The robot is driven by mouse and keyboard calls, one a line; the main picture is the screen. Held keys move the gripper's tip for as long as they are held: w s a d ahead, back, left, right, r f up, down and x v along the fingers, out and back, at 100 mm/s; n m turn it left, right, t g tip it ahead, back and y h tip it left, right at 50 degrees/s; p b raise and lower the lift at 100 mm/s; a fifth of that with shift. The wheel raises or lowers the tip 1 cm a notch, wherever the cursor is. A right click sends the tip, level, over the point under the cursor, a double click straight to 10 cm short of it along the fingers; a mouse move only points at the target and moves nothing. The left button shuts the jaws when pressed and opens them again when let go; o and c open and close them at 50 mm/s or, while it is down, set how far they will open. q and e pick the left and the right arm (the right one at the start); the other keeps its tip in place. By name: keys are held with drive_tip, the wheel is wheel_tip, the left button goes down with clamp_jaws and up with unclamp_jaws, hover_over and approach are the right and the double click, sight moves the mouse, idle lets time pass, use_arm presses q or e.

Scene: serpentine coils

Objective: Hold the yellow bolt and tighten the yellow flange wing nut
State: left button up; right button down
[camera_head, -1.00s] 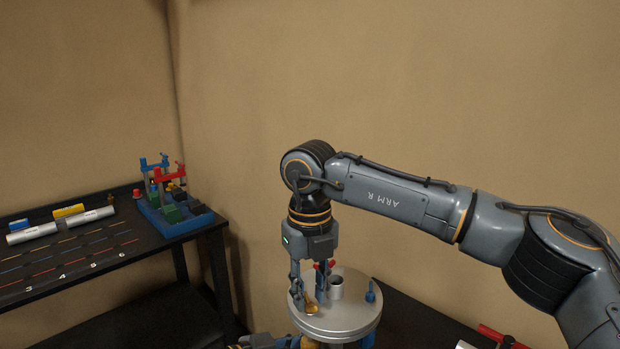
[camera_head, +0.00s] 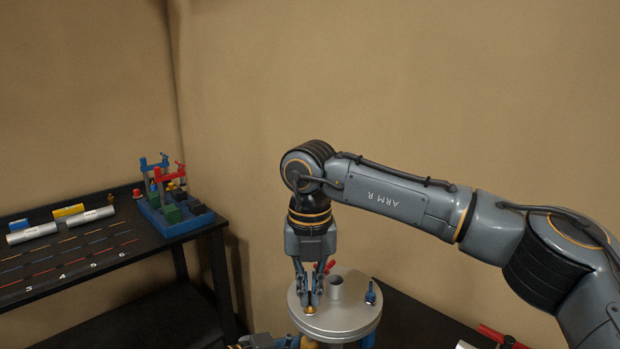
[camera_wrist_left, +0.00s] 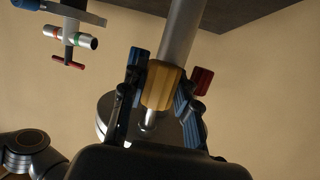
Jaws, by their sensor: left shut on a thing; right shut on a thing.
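The yellow flange wing nut (camera_head: 310,310) sits near the front left edge of the round grey flange (camera_head: 350,322). My right gripper (camera_head: 311,303) points down from above and is shut on this nut, its fingers hiding part of it. The yellow bolt (camera_wrist_left: 163,85) shows its hex head in the left wrist view. My left gripper (camera_wrist_left: 160,92) is shut on that head, one finger on each side. In the head view only a little of the left gripper shows at the bottom edge, beneath the flange.
A blue wing nut (camera_head: 371,296) and a red one (camera_head: 329,266) sit on the flange, around a short grey pipe (camera_head: 336,284). A dark table (camera_head: 90,275) at left holds a blue tray (camera_head: 180,230), clamps and white cylinders. A clamp-like tool (camera_wrist_left: 72,38) shows upper left in the wrist view.

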drive_tip(key=m, duration=0.4)
drive_tip(key=shift+r+m, duration=0.1)
drive_tip(key=shift+m, duration=0.3)
drive_tip(key=shift+m, duration=1)
drive_tip(key=shift+r+m, duration=0.1)
drive_tip(key=shift+m, duration=1.3)
drive_tip(key=m, duration=0.3)
drive_tip(key=shift+m, duration=0.9)
